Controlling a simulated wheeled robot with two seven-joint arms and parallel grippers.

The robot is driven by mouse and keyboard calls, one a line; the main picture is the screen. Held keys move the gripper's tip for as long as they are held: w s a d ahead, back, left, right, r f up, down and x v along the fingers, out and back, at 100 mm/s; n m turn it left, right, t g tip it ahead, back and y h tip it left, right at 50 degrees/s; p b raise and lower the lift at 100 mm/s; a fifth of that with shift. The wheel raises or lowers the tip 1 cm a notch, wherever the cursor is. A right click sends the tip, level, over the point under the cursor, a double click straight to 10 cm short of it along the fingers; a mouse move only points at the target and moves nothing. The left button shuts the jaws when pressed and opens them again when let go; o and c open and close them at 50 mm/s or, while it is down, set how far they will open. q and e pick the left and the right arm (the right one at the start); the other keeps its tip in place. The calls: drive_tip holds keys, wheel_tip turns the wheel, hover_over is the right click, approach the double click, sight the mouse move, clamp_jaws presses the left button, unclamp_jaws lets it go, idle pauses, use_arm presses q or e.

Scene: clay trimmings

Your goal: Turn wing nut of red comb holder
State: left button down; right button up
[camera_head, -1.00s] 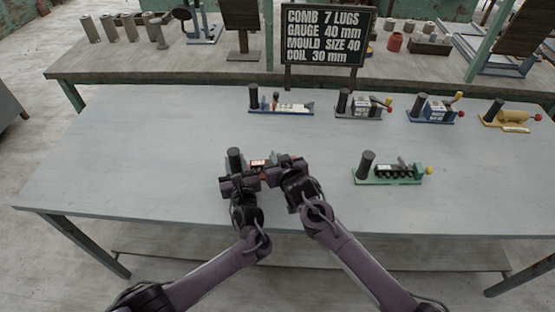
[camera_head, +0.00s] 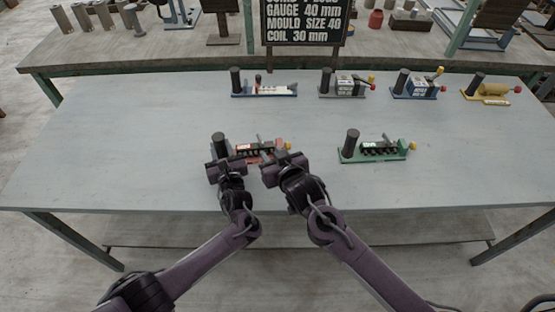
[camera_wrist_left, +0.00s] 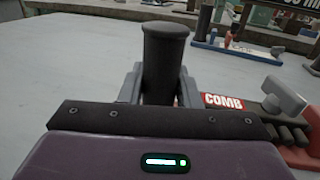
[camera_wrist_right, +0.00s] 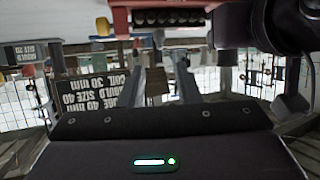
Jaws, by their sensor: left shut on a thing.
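The red comb holder (camera_head: 270,155) lies on the table left of the middle, with dark comb teeth, a "COMB" label (camera_wrist_left: 222,101) and a dark upright post (camera_wrist_left: 163,60). My left gripper (camera_head: 222,165) is shut on the post, with one finger on each side of it in the left wrist view. My right gripper (camera_head: 282,168) is at the near side of that end. Its fingers (camera_wrist_right: 158,75) are apart with nothing between them.
A green holder (camera_head: 375,153) stands to the right. A row of blue-and-white (camera_head: 265,92), grey (camera_head: 345,87), blue (camera_head: 415,85) and yellow (camera_head: 492,90) devices stands at the back. A sign (camera_head: 305,22) is behind them. The table (camera_head: 110,150) is clear at the left.

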drive_tip(key=v, duration=0.3)
drive_tip(key=shift+s+r, duration=0.1)
drive_tip(key=shift+s, duration=0.15)
use_arm(q)
drive_tip(key=c, duration=1)
unclamp_jaws()
